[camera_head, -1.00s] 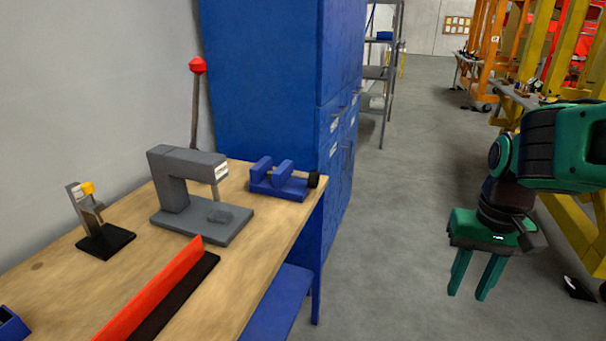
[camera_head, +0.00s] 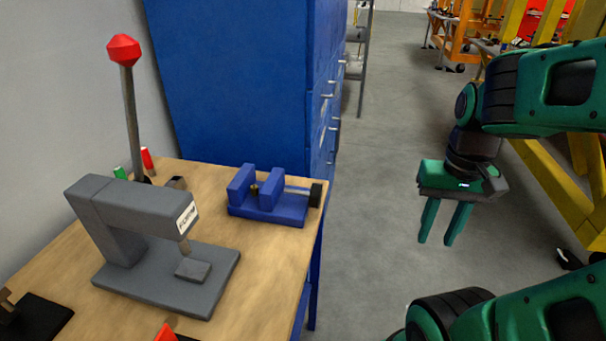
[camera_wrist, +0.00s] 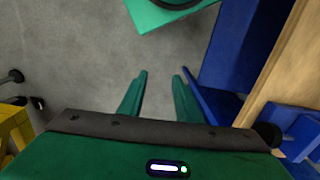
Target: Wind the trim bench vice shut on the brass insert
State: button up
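The blue bench vice (camera_head: 268,207) sits near the right edge of the wooden bench. Its two upright jaws stand apart, with a small brass insert (camera_head: 254,189) between them; I cannot tell whether it touches both jaws. A black round handle (camera_head: 316,194) is at the vice's right end, by the bench edge. My gripper (camera_head: 435,241) hangs fingers down over the floor, right of the bench and apart from the vice. Its fingers are spread with nothing between them, as the wrist view (camera_wrist: 160,75) also shows. In that view part of the blue vice (camera_wrist: 300,130) appears at the right edge.
A grey press (camera_head: 150,240) stands on the bench (camera_head: 255,255) left of the vice, with a red-knobbed lever (camera_head: 126,60) behind it. A tall blue cabinet (camera_head: 240,80) stands behind the bench. Open floor (camera_head: 380,200) lies between bench and gripper. Yellow framing (camera_head: 560,190) is at the right.

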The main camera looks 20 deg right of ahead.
jog(key=shift+w+d, duration=0.2)
jog(key=shift+w, duration=0.1)
jog(key=shift+o, duration=0.6)
notch_tip(320, 180, up, 10)
jog(key=f+n, duration=0.1)
jog(key=n, duration=3.5)
send_over(316, 184)
jog(key=shift+r, duration=0.25)
notch_tip(316, 184, down, 10)
jog(key=shift+f, duration=0.15)
